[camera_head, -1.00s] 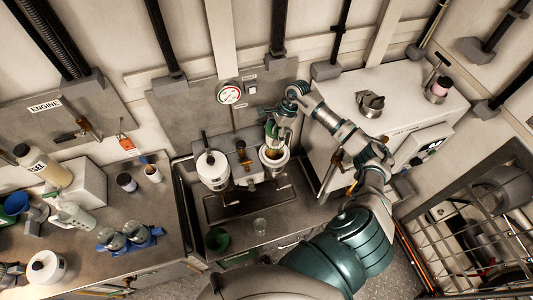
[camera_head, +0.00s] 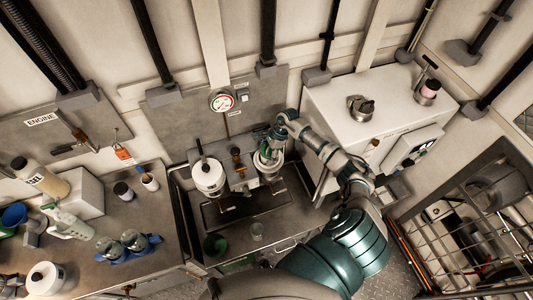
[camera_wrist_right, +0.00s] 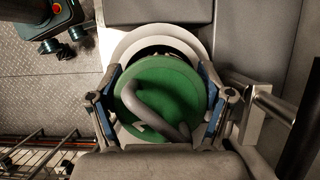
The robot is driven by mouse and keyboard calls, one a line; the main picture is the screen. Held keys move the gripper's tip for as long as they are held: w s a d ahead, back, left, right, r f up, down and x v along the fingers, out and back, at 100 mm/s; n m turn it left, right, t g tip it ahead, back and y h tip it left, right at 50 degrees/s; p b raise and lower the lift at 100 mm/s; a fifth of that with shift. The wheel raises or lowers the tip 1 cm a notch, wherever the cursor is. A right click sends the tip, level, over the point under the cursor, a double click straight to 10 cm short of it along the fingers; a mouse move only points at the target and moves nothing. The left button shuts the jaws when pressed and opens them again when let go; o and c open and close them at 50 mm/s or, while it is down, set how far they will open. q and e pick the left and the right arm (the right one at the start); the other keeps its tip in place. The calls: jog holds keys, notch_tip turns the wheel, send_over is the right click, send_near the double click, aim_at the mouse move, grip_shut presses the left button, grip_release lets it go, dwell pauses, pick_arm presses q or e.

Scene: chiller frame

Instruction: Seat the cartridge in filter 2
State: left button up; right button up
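The green-topped cartridge (camera_wrist_right: 168,80), with a grey curved handle, sits between the blue-padded fingers of my right gripper (camera_wrist_right: 162,98) in the right wrist view. The fingers grip it from both sides. In the head view my right gripper (camera_head: 272,147) is over the right-hand white filter housing (camera_head: 272,176), and the cartridge is down at or inside its mouth. The housing's pale rim (camera_wrist_right: 160,35) shows around the green top, more widely at the upper side. The cartridge's lower part is hidden, so its depth cannot be told. My left gripper is not in view.
A second white filter housing (camera_head: 208,178) stands just left, closed. A gauge (camera_head: 222,101) is on the wall behind. A white cabinet (camera_head: 325,95) is close on the right.

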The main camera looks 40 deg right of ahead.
jog(key=o, duration=0.3)
jog(key=shift+d, duration=0.15)
jog(key=shift+a+r, duration=0.1)
jog(key=shift+a, duration=0.25)
jog(key=shift+r, duration=0.2)
jog(key=v, duration=0.3)
jog(key=b+v, duration=0.1)
jog(key=v, duration=0.3)
jog(key=b+v, duration=0.1)
jog(key=v, duration=0.3)
jog(key=shift+d+f, duration=0.2)
jog(key=shift+d, duration=0.15)
jog(key=shift+r, duration=0.5)
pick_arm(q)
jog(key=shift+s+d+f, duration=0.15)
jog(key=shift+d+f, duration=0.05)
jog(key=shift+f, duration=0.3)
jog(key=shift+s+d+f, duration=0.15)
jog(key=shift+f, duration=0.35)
pick_arm(e)
jog(key=shift+a, duration=0.15)
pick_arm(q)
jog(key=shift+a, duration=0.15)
